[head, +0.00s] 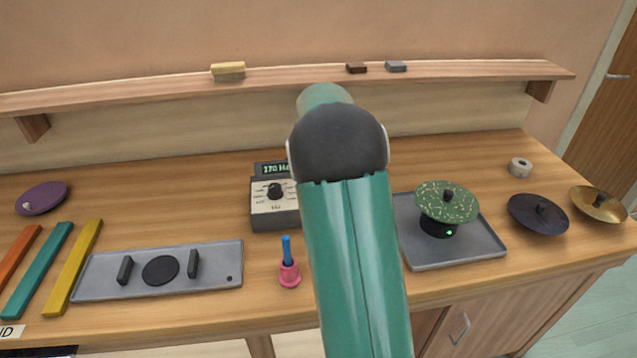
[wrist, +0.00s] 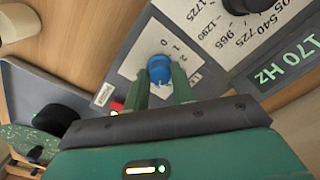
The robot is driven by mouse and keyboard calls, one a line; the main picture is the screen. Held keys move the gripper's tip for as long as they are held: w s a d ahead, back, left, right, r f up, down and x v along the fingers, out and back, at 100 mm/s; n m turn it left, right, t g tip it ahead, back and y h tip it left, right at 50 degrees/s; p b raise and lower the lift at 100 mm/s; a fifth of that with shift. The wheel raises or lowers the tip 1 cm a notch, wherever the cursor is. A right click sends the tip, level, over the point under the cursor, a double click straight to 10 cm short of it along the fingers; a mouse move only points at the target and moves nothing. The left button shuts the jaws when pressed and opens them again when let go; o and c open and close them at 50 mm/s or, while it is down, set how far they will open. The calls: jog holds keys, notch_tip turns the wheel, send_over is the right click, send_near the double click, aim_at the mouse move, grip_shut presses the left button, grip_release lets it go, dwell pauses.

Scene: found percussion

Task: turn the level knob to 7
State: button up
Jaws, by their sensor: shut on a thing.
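The level knob, a blue round knob (wrist: 158,66), shows in the wrist view on a white dial plate with printed digits; 0, 1 and 2 are readable. My gripper (wrist: 161,76) has its two green fingers on either side of the knob, shut on it. A 7 and the knob's pointer cannot be made out. In the head view my arm hides the knob and my gripper.
A grey unit (head: 275,221) with a black knob (head: 274,191) and a display reading 170 Hz stands beside my arm. Right of the arm, a grey tray (head: 465,250) holds a green speckled disc (head: 447,207). A pink cup (head: 289,275) with a blue stick stands near the front.

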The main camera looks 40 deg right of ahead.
jog(key=m, duration=0.6)
jog(key=shift+m, duration=0.4)
dwell(0.3)
jog(key=o, duration=1)
notch_tip(320, 180, up, 14)
jog(key=shift+f, duration=0.1)
jog(key=shift+a, duration=0.1)
